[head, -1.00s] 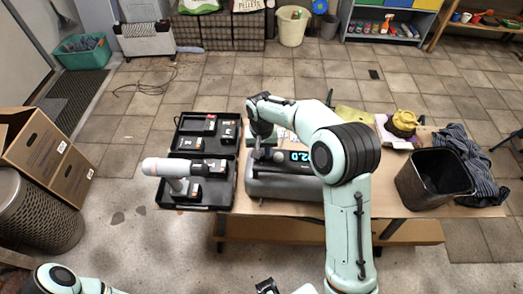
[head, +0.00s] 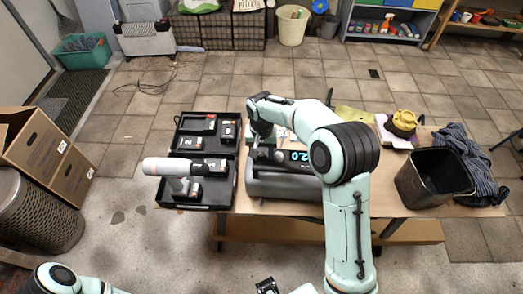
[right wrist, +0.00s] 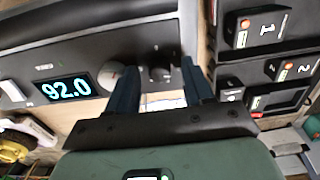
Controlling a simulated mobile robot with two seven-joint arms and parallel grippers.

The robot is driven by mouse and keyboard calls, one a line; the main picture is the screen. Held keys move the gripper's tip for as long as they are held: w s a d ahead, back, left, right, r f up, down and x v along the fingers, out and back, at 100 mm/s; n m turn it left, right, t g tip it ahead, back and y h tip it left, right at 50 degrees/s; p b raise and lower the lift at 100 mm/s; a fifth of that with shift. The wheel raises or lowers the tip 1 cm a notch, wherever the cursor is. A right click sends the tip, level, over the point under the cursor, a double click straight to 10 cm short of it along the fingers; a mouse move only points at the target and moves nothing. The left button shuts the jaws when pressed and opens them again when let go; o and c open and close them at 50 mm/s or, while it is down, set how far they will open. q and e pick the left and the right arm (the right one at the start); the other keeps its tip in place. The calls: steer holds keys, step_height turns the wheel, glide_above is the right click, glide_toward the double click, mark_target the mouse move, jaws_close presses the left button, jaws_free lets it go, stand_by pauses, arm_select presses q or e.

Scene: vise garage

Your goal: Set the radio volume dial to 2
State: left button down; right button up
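The grey radio (head: 270,187) stands on the wooden table. Its lit display (right wrist: 66,87) reads 92.0 in the right wrist view. In the head view my right gripper (head: 263,152) is at the radio's left end. My left gripper (head: 267,286) shows only partly at the bottom edge.
An open black tool case (head: 166,197) with a drill and batteries lies left of the radio. A dark bin (head: 415,190), a striped cloth (head: 468,160) and a yellow object (head: 403,122) are on the right of the table. Cardboard boxes (head: 40,150) stand at far left.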

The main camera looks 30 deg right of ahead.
mark_target(262, 154)
arm_select(q)
steer(key=shift+w+r+p, duration=0.5)
steer(key=shift+r+p, duration=0.3)
steer(key=shift+r, duration=0.1)
arm_select(e)
step_height(262, 154, up, 13)
steer(key=shift+r, duration=0.2)
